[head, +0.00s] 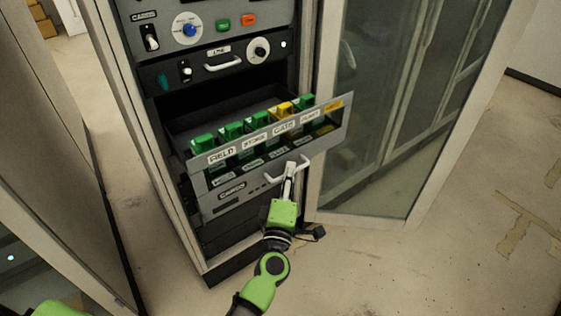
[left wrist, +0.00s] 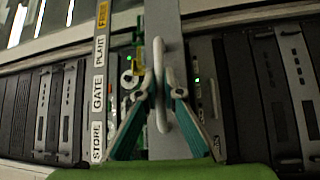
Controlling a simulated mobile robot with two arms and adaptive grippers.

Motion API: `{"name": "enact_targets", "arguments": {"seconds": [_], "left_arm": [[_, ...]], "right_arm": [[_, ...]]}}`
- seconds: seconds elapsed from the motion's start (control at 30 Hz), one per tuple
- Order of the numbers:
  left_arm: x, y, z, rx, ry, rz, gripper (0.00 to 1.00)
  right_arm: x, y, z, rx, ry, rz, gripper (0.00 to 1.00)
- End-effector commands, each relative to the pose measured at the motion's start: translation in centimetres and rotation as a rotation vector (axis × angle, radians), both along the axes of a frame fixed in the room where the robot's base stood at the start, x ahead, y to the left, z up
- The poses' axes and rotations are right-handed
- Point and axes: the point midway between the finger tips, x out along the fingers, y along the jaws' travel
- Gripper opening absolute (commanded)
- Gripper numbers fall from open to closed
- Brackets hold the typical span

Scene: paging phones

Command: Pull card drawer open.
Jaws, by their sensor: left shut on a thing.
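The card drawer (head: 265,182) stands pulled out from the rack, its front jutting toward me. Several green cards and a yellow one (head: 284,108) stand in it behind labels such as FIELD, STORE, GATE and PLANT. A pale bar handle (head: 304,171) is on the drawer front; it also shows in the left wrist view (left wrist: 160,75). My left gripper (head: 290,168) is shut on this handle, with its fingers on both sides of the bar in the left wrist view (left wrist: 163,90). My right gripper is not in view.
The rack's glass door (head: 385,110) stands open on the right, close to the drawer's right end. Above the drawer is a panel with a white handle (head: 222,66) and a knob. Another cabinet (head: 45,150) stands at left. The floor (head: 460,240) at right is clear.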

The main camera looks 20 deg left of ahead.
Motion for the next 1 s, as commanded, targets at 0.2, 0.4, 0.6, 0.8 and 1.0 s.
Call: {"name": "enact_targets", "arguments": {"seconds": [0.2,0.4,0.6,0.8,1.0], "left_arm": [[-0.7,-0.8,0.0,0.002,0.0,0.001,0.0],[-0.7,-0.8,0.0,0.002,-0.001,0.002,0.0],[-0.7,-0.8,0.0,0.002,0.0,0.003,0.15],[-0.7,-0.8,0.0,0.002,0.0,0.002,0.15],[-1.1,-0.9,-0.1,0.003,0.001,0.002,0.15]], "right_arm": [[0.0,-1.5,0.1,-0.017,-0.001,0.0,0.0],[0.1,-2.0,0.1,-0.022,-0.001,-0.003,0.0],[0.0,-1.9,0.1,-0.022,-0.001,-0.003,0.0],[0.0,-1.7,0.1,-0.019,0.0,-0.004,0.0],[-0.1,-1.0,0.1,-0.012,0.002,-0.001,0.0]]}}
